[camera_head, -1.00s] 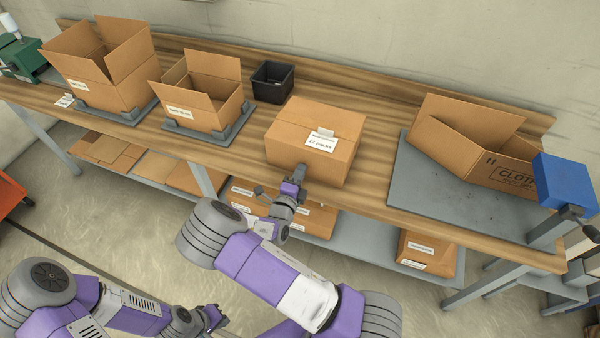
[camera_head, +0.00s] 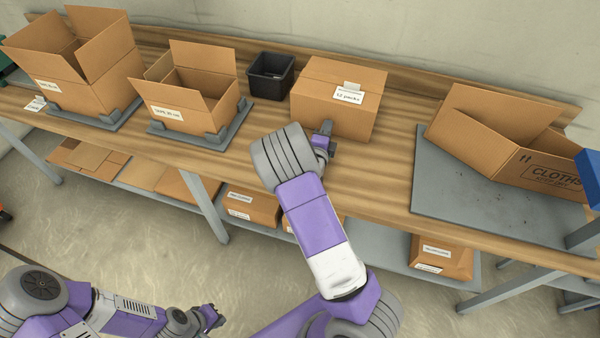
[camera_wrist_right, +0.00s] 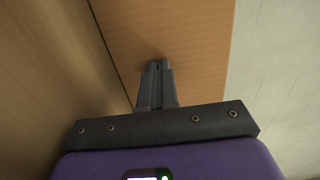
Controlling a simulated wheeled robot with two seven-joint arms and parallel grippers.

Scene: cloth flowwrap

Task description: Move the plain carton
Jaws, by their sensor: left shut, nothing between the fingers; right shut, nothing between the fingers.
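The closed brown carton (camera_head: 322,105) stands on the bench beside the black bin, with a white "12 packs" label on its top edge. Its front face (camera_wrist_right: 195,40) fills the middle of the right wrist view. My right gripper (camera_head: 325,130) is shut and empty, its fingertips (camera_wrist_right: 160,66) at the carton's front face; I cannot tell for sure whether they touch it. My left gripper (camera_head: 216,318) is shut and empty, low in front of the bench and away from the carton.
Two open cartons (camera_head: 85,85) (camera_head: 180,105) stand on grey trays at the left. The black bin (camera_head: 270,78) is left of the closed carton. An open CLOTHS carton (camera_head: 510,150) lies tilted on a grey plate (camera_head: 450,195) at the right. Bare wood (camera_head: 375,185) lies in front.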

